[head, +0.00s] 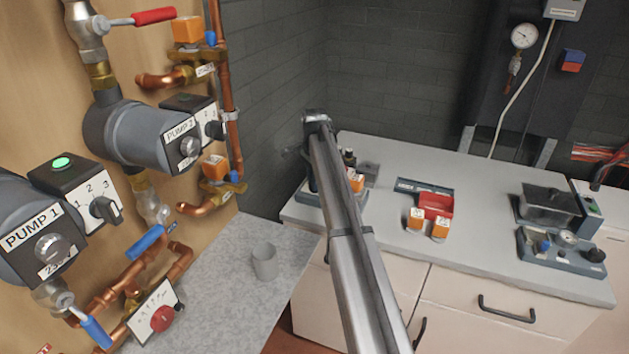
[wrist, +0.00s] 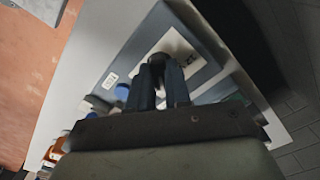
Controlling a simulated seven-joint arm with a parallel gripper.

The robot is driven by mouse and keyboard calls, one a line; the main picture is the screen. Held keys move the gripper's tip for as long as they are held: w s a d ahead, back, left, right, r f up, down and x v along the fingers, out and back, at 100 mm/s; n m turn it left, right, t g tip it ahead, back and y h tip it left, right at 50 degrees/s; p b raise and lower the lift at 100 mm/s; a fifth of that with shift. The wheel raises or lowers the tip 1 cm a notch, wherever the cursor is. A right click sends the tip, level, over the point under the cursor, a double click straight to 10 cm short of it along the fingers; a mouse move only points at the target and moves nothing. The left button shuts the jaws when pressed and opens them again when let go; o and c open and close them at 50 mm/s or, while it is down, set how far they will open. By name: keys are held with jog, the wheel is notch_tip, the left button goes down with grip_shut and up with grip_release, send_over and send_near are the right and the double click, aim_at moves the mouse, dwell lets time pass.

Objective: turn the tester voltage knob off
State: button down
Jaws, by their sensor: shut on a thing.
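In the wrist view, my gripper (wrist: 161,74) points at a grey-blue panel, the tester (wrist: 199,44), which has a pale face plate. A small dark knob (wrist: 158,59) sits between my fingertips, and the fingers are shut on it. The fingers hide part of the knob, and I cannot read its setting. A blue knob (wrist: 122,91) is on the same panel, left of my fingers. In the head view, the tester's base (head: 341,201) is at the left end of the counter, partly hidden behind my arm. My fingers are hidden there.
The white counter (head: 480,235) also holds a red tray (head: 436,205), orange-topped parts (head: 440,228) and a grey-blue instrument (head: 565,253) at the right. A pump board (head: 140,50) with pipes stands at the left. A grey cup (head: 264,263) stands on the lower surface.

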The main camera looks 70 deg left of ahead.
jog(key=n, duration=0.4)
jog(key=shift+n, duration=1.5)
jog(key=c, duration=1.1)
grip_release()
jog(key=shift+o, duration=0.2)
notch_tip(320, 180, up, 14)
jog(key=shift+f, duration=0.1)
